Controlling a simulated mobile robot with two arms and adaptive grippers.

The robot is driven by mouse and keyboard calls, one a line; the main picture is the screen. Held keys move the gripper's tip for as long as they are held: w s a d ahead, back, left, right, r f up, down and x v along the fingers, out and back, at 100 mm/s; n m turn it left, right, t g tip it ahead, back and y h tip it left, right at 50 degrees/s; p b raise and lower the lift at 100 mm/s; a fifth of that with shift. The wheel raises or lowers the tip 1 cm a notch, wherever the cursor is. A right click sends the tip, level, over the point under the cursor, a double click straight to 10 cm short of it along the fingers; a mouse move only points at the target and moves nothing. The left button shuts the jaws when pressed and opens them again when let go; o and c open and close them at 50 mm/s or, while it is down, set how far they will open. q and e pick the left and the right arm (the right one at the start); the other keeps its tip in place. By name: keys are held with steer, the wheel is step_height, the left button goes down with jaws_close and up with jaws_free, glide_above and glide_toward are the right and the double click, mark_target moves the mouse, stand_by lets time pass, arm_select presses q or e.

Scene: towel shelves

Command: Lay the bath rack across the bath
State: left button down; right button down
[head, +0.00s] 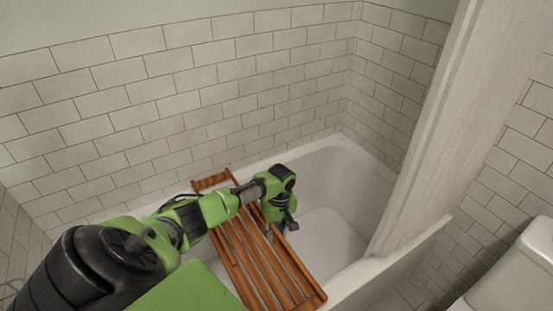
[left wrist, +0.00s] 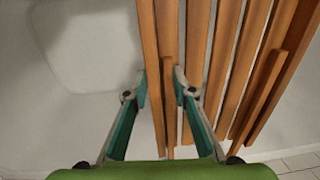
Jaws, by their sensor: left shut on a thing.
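The wooden slatted bath rack (head: 265,262) lies over the white bath (head: 335,178) in the head view, its far end near the tiled wall and its near end by the front rim. I cannot tell whether it rests on both rims or is slightly above them. My left gripper (head: 285,222) is at the rack's right edge. In the left wrist view, my left gripper (left wrist: 160,85) is shut on an outer slat of the rack (left wrist: 222,70), with one finger on each side. My right gripper does not show.
A pale curtain or panel (head: 425,130) hangs over the bath's front rim at the right. A white toilet cistern (head: 515,265) stands at the lower right. Tiled walls (head: 200,95) close off the back. The bath's right part is empty.

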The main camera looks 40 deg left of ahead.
arm_select(q)
steer(key=shift+f, duration=0.35)
stand_by(0.4)
steer(key=c, duration=1.6)
jaws_free()
steer(key=shift+r, duration=0.2)
steer(key=r, duration=1.1)
steer(key=shift+w+d+r, duration=0.15)
steer(key=shift+w+r, duration=0.1)
steer(key=shift+w, duration=0.05)
